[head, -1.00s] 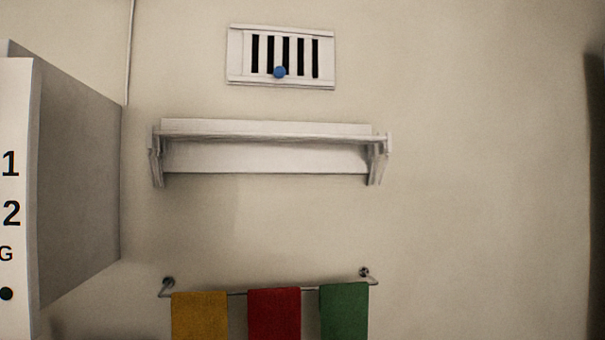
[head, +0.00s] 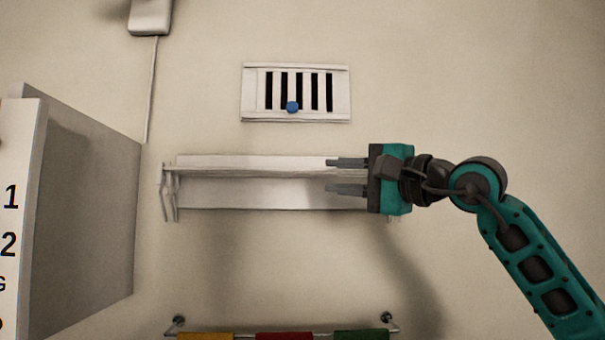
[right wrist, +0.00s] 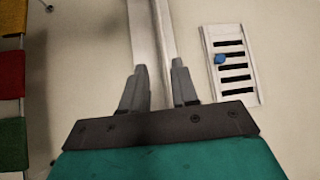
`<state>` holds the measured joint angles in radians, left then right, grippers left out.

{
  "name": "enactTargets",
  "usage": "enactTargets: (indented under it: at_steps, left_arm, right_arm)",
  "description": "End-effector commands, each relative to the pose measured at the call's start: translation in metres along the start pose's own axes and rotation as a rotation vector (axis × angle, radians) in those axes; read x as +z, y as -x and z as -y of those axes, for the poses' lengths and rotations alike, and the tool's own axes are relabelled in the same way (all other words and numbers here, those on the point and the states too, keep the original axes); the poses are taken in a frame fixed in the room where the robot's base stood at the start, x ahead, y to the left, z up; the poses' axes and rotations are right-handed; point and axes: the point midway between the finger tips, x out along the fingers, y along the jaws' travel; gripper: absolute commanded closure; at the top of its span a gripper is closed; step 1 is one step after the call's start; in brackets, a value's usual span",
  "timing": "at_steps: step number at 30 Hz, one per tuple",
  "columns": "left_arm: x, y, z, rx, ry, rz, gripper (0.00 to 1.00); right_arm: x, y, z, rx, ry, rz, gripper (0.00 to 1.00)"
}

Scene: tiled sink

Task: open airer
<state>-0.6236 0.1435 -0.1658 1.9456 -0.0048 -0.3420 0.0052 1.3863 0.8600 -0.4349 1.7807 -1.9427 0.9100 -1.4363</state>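A white slatted vent (head: 292,88), seemingly the airer, is on the wall above a white shelf. Black gaps show between its slats, and a blue knob (head: 293,107) sits at its lower middle. The vent also shows at the right of the right wrist view (right wrist: 232,65), with its knob (right wrist: 220,58). My right gripper (head: 332,175) is open, its fingers apart and pointing left, in front of the shelf's right part and below the vent. In the right wrist view the gripper (right wrist: 159,68) has the shelf showing beyond its fingers; I cannot tell whether they touch it. My left gripper is not in view.
The white shelf (head: 240,190) is empty where visible. Yellow, red and green towels (head: 284,336) hang on a rail below. A grey-sided box (head: 90,210) with numbers on its front stands at the left. A small corded white box (head: 150,15) is at the top left.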

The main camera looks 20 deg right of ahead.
Motion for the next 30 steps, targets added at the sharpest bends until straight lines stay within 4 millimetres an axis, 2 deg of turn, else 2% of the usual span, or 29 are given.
enactTargets:
  at_steps: [5,8,15,21,25,30]
  left_arm:
    - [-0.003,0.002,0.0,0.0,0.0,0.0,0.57]
    - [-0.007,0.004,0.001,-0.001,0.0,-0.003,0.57]
    - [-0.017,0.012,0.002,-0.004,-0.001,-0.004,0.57]
    - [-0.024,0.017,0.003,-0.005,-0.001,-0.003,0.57]
    - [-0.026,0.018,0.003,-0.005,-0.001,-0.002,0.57]
    - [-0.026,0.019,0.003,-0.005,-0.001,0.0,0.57]
  right_arm:
    - [-0.004,-0.008,0.006,0.0,0.026,-0.018,0.71]
    - [-0.003,-0.025,0.007,-0.001,0.023,-0.014,0.71]
    - [-0.003,-0.076,0.007,0.0,0.021,-0.012,0.71]
    - [-0.004,-0.109,0.007,-0.002,0.02,-0.014,0.71]
    - [-0.004,-0.121,0.006,-0.001,0.021,-0.014,0.71]
    - [-0.005,-0.127,0.005,-0.002,0.023,-0.015,0.71]
